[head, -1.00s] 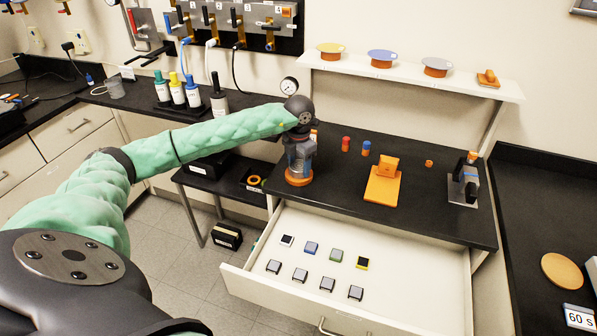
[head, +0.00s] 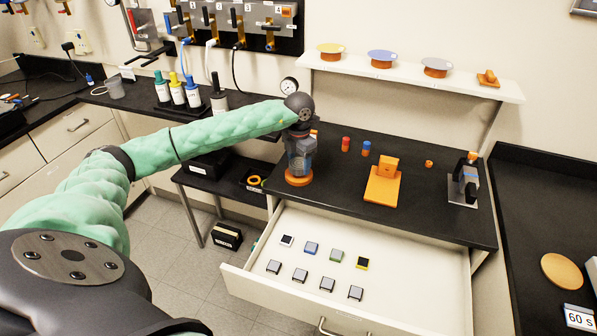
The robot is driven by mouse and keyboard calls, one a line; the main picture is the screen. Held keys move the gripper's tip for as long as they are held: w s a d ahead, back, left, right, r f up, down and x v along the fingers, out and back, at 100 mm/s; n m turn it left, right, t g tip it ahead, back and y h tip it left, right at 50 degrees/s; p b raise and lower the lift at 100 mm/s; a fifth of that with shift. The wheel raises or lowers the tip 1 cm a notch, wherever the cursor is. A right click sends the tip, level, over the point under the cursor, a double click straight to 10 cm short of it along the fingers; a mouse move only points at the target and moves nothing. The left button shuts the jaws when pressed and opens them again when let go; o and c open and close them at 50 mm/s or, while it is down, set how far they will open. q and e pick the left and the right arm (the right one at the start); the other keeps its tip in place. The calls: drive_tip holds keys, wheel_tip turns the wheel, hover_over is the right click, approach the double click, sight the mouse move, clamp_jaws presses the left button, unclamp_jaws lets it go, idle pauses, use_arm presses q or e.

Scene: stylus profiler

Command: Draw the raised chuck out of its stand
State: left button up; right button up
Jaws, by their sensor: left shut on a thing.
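My left gripper (head: 299,163) points down over a round orange base (head: 299,179) at the front left of the black bench. It is shut on the chuck, which its fingers and housing mostly hide. The orange base, which looks like the stand's foot, rests on the bench directly under the fingers. I cannot tell how far the chuck is clear of the stand. My right gripper is out of view.
An orange stand with a block (head: 383,187), a red cylinder (head: 345,144) and a blue-topped cylinder (head: 366,149) stand to the right. A grey device (head: 465,185) is farther right. The open drawer (head: 400,285) below holds several small square pieces. A shelf (head: 410,75) hangs behind.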

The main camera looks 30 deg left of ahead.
sight(299, 163)
use_arm(q)
drive_tip(key=shift+r+p, duration=0.35)
drive_tip(key=shift+r, duration=0.95)
drive_tip(key=shift+r, duration=0.15)
drive_tip(key=shift+r+p, duration=0.6)
drive_tip(key=shift+r, duration=1.75)
drive_tip(key=shift+f, duration=0.1)
